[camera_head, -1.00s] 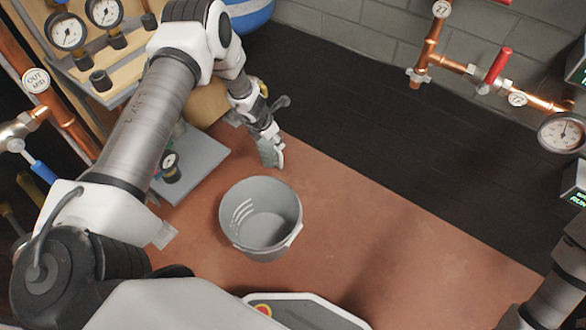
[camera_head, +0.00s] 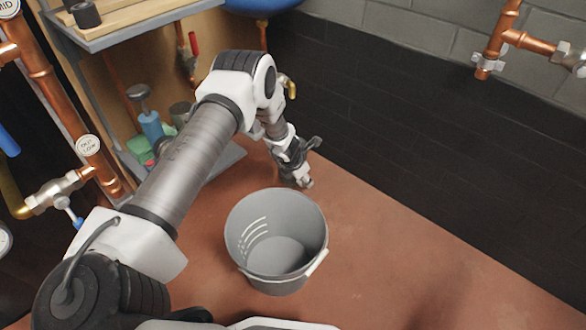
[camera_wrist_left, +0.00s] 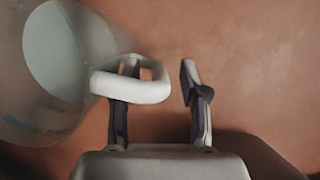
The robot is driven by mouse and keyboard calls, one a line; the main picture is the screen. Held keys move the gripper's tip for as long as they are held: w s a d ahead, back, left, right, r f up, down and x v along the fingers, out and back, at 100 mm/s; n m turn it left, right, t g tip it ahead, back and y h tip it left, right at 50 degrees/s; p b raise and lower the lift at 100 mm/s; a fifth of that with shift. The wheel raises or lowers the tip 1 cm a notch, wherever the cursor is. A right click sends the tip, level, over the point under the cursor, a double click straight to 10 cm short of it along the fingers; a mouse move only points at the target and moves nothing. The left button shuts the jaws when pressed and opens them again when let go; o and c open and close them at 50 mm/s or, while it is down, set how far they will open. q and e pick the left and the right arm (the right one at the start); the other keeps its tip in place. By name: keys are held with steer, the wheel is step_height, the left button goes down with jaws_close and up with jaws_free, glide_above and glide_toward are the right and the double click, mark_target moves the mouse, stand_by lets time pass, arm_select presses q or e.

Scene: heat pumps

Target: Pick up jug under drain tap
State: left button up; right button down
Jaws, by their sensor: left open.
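A round grey jug (camera_head: 262,272) with pale curved marks inside and a pale strip on its front right side stands upright on the reddish floor in the head view. My left gripper (camera_head: 302,183) is just beyond its far right rim. In the left wrist view a see-through jug (camera_wrist_left: 100,40) fills the left side, apparently the same one. Its white loop handle (camera_wrist_left: 150,94) overlaps the left finger of my open left gripper (camera_wrist_left: 158,85). I cannot tell whether finger and handle touch. The right finger stands apart over bare floor. My right gripper is not in view.
Copper pipes with valves (camera_head: 70,185) stand at the left and another run (camera_head: 530,42) at the upper right. A shelf (camera_head: 125,22), a blue cylinder (camera_head: 151,127) and a green item (camera_head: 135,146) are beyond my left arm. Floor right of the jug is clear.

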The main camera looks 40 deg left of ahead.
arm_select(q)
steer(key=shift+x, duration=0.8)
steer(key=shift+s+r, duration=0.1)
steer(key=shift+r, duration=0.2)
jaws_close()
steer(key=shift+r, duration=0.1)
